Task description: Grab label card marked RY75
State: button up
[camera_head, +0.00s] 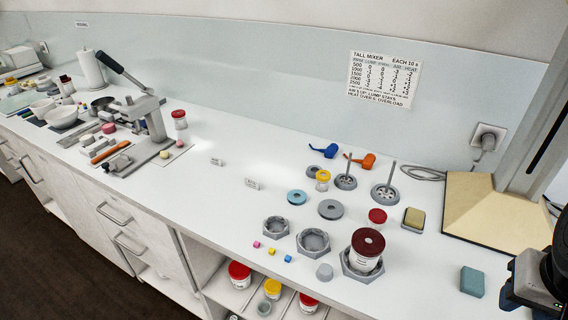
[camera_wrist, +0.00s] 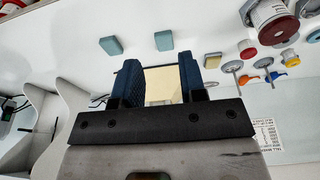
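Two small white label cards stand on the counter in the head view, one left of the middle (camera_head: 217,161) and one a little nearer (camera_head: 252,183). Their print is too small to read, so I cannot tell which is marked RY75. My gripper (camera_wrist: 158,82) is open in the wrist view, with nothing between its blue-padded fingers. In the head view part of my arm's end shows at the lower right edge, far from both cards. I make out no label card in the wrist view.
A teal block (camera_head: 472,281), a sponge (camera_head: 413,219) and a red-lidded jar (camera_head: 366,251) in a grey hexagonal holder lie between my arm and the cards. Grey rings and holders stand nearby. The counter around the cards is clear. A press (camera_head: 145,115) stands farther left.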

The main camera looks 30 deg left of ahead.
jog(key=w+a+n+g, duration=0.1)
jog(key=w+a+n, duration=0.8)
jog(key=w+a, duration=1.5)
jog(key=a+f+n, duration=0.2)
jog(key=a+f, duration=0.2)
jog(key=a, duration=0.8)
jog(key=a+f+n+g, duration=0.1)
jog(key=a+f+n, duration=0.2)
jog(key=a, duration=1)
jog(key=a+f+n, duration=0.3)
jog(key=a+f, duration=0.2)
jog(key=a, duration=0.8)
jog(key=shift+w+f+g, duration=0.3)
jog(key=shift+w+f, duration=0.05)
jog(key=shift+f, duration=0.05)
jog(key=shift+s+a+f, duration=0.1)
jog(key=shift+a, duration=0.15)
